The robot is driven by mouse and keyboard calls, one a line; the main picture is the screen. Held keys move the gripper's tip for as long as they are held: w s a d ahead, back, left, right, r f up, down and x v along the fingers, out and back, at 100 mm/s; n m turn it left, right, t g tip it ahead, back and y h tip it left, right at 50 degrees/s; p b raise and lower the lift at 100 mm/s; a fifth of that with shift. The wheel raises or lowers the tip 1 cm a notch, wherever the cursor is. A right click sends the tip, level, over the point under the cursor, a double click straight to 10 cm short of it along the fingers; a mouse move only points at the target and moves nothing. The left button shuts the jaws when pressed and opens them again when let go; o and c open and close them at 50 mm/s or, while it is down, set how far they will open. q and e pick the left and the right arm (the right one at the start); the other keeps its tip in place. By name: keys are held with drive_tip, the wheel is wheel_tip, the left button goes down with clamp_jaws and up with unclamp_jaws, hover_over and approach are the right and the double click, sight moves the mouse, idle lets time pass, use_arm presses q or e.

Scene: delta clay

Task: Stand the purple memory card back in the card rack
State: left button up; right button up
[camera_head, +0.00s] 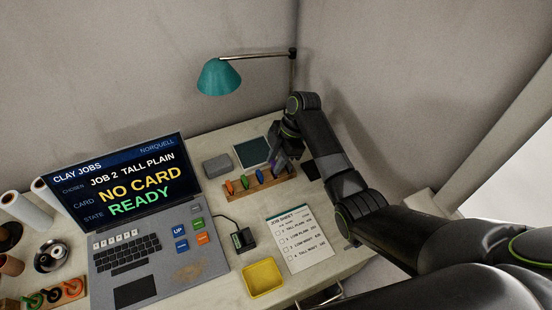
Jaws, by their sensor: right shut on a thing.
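The wooden card rack (262,190) stands on the desk right of the laptop. My right gripper (278,158) is over the rack's right end, pointing down. It is shut on the purple memory card (279,166), which looks roughly upright. I cannot tell whether the card's lower edge is in a slot or just above the rack. My left gripper is not in view.
The laptop (130,210) reads "NO CARD" and "READY". A card reader (243,239), a yellow tray (263,277) and a job sheet (298,238) lie in front of the rack. A grey box (216,165) and a dark-screened pad (252,152) are behind it. A teal lamp (220,77) hangs above.

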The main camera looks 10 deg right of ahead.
drive_tip(key=shift+f, duration=0.25)
idle(0.3)
drive_tip(key=shift+f+b, duration=0.4)
drive_tip(key=shift+f, duration=0.1)
drive_tip(key=shift+f, duration=0.15)
drive_tip(key=o, duration=1.4)
wheel_tip(320, 180, up, 7)
drive_tip(key=p, duration=0.7)
